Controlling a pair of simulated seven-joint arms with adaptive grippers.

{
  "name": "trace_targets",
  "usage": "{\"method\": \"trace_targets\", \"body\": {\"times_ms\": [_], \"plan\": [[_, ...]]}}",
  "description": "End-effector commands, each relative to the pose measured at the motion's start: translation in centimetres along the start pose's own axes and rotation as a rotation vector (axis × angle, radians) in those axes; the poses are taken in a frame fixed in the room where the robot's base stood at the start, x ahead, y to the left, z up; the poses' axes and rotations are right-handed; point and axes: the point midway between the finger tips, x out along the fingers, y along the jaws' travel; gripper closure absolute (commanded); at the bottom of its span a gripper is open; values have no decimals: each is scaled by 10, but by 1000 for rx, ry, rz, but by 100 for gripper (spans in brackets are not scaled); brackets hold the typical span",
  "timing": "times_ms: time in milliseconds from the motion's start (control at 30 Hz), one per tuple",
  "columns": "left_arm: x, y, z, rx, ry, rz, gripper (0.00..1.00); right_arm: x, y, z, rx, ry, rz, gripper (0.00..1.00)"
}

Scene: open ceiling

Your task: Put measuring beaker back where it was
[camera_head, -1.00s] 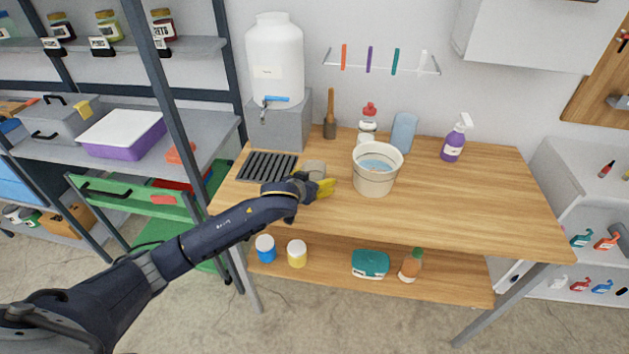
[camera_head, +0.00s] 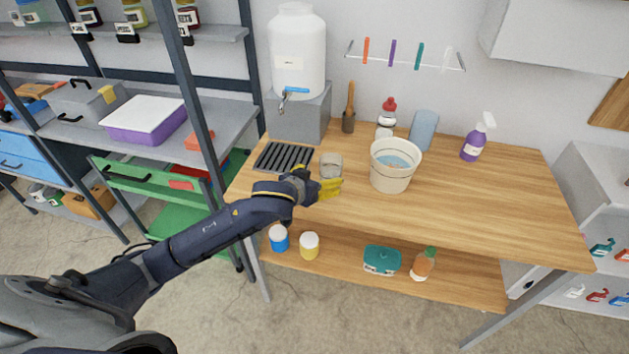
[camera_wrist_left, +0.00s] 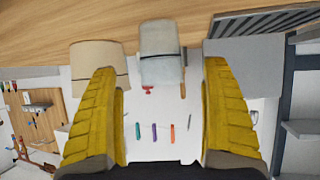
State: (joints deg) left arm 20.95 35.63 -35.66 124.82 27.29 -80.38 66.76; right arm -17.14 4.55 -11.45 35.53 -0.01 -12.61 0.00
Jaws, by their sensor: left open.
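The measuring beaker (camera_head: 331,165) is a small, greyish, see-through cup standing upright on the wooden workbench (camera_head: 470,205), between the dark drip grate (camera_head: 283,157) and the cream bucket (camera_head: 391,178). My left gripper (camera_head: 322,185) is open and empty, with yellow fingers, just in front of the beaker at bench height. In the left wrist view, which is upside down, the beaker (camera_wrist_left: 162,42) lies straight ahead, between the lines of the two spread fingers. It appears clear of them. My right gripper does not show.
The bucket of water stands close to the right of the gripper. A white tank (camera_head: 298,52) on a grey block (camera_head: 302,115) stands behind the grate. A wooden-handled tool (camera_head: 349,110), bottles and a purple spray bottle (camera_head: 477,140) line the back. The bench's right front is clear.

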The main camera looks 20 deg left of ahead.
Motion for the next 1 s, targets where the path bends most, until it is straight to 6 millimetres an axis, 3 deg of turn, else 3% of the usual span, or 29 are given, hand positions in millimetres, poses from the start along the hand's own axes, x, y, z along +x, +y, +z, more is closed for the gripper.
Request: {"method": "trace_targets", "body": {"times_ms": [300,1000], "plan": [[-24,0,0,0,0,0,19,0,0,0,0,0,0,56],[-26,0,0,0,0,0,19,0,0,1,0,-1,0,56]]}}
